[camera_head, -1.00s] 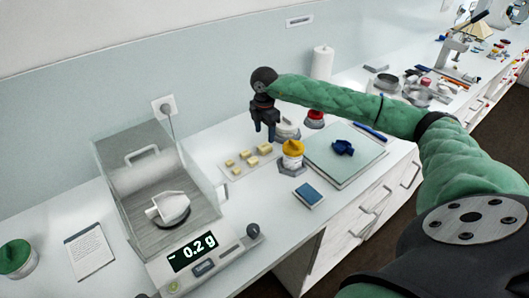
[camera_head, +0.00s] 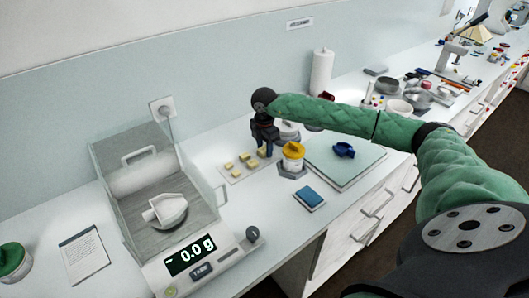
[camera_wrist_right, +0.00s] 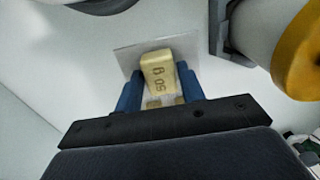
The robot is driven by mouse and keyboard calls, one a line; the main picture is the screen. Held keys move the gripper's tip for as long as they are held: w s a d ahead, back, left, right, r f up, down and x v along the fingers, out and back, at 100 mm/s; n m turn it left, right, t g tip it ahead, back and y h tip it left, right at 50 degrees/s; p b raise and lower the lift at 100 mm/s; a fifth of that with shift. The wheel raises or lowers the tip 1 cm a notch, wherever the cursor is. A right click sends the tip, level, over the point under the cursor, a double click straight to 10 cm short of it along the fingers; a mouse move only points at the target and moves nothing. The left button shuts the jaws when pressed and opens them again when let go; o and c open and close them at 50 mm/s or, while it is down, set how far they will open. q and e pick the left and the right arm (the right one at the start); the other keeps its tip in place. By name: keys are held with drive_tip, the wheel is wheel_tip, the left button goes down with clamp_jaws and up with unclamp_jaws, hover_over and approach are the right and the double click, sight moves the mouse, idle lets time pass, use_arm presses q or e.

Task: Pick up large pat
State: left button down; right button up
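Several yellow pats lie on a pale sheet (camera_head: 236,179) on the bench. The large pat (camera_wrist_right: 158,73), marked 50 g, shows in the right wrist view between the blue fingers of my right gripper (camera_wrist_right: 160,85). The fingers stand apart on either side of it; I see no clear grip. In the head view my right gripper (camera_head: 265,150) points down at the right end of the pats and hides the large one. Smaller pats (camera_head: 243,157) stay visible to its left. My left gripper is not in view.
A yellow-lidded jar (camera_head: 293,158) stands close right of my gripper. A blue pad (camera_head: 309,197) and a pale green board (camera_head: 345,165) lie further right.

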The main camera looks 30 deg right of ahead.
drive_tip(key=c, duration=0.5)
drive_tip(key=shift+c, duration=0.2)
drive_tip(key=shift+r, duration=0.1)
